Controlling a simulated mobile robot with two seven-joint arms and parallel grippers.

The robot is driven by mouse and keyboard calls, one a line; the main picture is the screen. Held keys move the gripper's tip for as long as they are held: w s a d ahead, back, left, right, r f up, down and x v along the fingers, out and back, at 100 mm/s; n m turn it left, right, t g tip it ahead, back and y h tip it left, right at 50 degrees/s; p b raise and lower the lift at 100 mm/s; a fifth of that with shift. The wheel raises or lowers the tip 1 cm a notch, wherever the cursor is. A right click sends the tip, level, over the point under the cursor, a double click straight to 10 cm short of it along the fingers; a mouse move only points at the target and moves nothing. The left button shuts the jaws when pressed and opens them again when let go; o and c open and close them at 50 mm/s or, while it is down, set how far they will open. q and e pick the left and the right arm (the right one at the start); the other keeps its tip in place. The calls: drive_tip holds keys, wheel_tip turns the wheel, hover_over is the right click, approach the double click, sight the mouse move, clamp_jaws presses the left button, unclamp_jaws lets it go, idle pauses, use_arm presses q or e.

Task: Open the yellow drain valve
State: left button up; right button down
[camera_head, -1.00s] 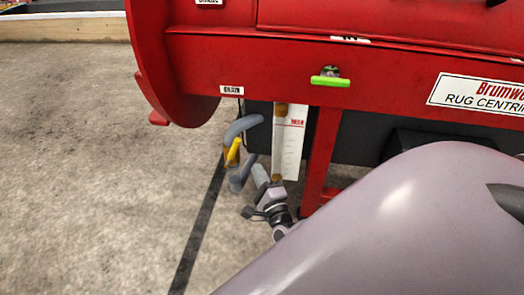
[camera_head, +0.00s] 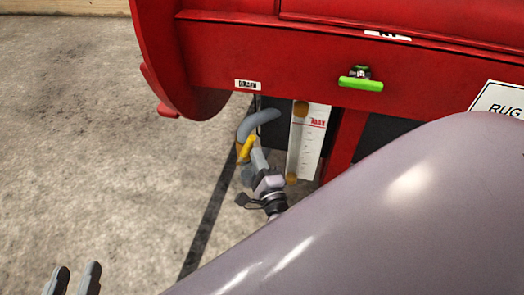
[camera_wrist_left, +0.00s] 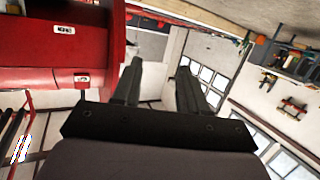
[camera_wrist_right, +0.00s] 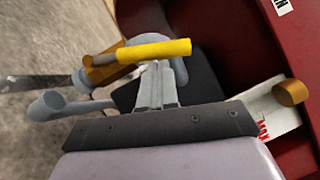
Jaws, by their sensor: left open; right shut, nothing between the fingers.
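The yellow drain valve handle (camera_head: 247,148) is on a brass body on the grey drain pipe (camera_head: 262,116), below the red machine. In the right wrist view the yellow handle (camera_wrist_right: 155,50) lies sideways across the picture, from the brass body (camera_wrist_right: 104,70) at left. My right gripper (camera_head: 258,153) is shut and empty, with its tips right beside the handle; it also shows in the right wrist view (camera_wrist_right: 157,68). I cannot tell whether they touch. My left gripper (camera_head: 75,275) is open and empty, well away from the valve; its spread fingers show in the left wrist view (camera_wrist_left: 158,72).
The red machine (camera_head: 225,60) overhangs the valve and carries a drain label (camera_head: 247,85) and a green-handled part (camera_head: 361,84). A white gauge panel (camera_head: 308,140) stands right of the pipe. The concrete floor (camera_head: 90,150) at left is clear.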

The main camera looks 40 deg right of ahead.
sight(246, 145)
use_arm(q)
drive_tip(key=shift+w+d, duration=0.25)
drive_tip(key=shift+w, duration=0.2)
use_arm(e)
drive_tip(key=shift+w+a+r, duration=0.1)
drive_tip(key=shift+w+a, duration=0.05)
drive_tip(key=shift+w, duration=0.05)
use_arm(q)
drive_tip(key=shift+r, duration=0.1)
